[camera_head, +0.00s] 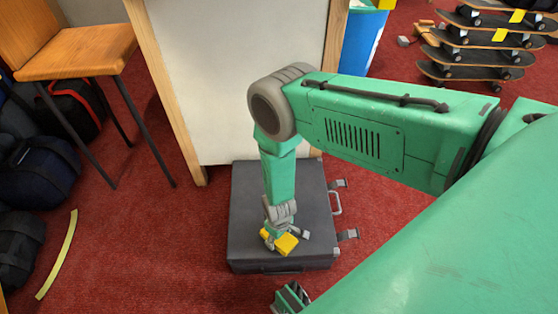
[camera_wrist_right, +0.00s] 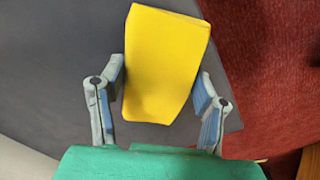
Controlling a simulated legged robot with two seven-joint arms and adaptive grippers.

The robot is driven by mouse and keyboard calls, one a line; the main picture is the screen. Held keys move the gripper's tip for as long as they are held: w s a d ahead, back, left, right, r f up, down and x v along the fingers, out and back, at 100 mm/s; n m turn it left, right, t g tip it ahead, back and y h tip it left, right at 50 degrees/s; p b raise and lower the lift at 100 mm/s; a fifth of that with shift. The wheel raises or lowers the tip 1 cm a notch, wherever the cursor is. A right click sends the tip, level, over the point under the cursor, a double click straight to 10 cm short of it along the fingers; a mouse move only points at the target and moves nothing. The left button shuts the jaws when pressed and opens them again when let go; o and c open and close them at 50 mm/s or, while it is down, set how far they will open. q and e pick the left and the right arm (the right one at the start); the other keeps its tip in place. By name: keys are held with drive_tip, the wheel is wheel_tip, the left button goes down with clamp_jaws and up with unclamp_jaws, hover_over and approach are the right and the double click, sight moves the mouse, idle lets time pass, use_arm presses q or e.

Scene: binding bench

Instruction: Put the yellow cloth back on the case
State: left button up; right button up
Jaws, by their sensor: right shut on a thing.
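The case (camera_head: 250,196) is a dark grey, flat, closed box lying on the red carpet; its lid also fills much of the right wrist view (camera_wrist_right: 55,80). The yellow cloth (camera_head: 287,244) looks like a small folded block, over the near part of the lid. My right gripper (camera_head: 278,235) points down above the case and is shut on the cloth. In the right wrist view, the cloth (camera_wrist_right: 165,65) sits between the two fingers. I cannot tell whether it touches the lid.
A pale panel with wooden legs (camera_head: 240,80) stands directly behind the case. A wooden chair (camera_head: 80,52) and dark bags (camera_head: 40,170) are at left. A yellow strip (camera_head: 58,255) lies on the carpet. Stacked skateboards (camera_head: 485,45) stand far right.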

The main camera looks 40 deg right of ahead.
drive_tip(key=o, duration=1.1)
drive_tip(key=shift+d+f, duration=0.15)
drive_tip(key=shift+d, duration=0.05)
drive_tip(key=shift+a, duration=0.1)
wheel_tip(320, 180, up, 8)
drive_tip(key=p, duration=0.4)
drive_tip(key=shift+f, duration=0.1)
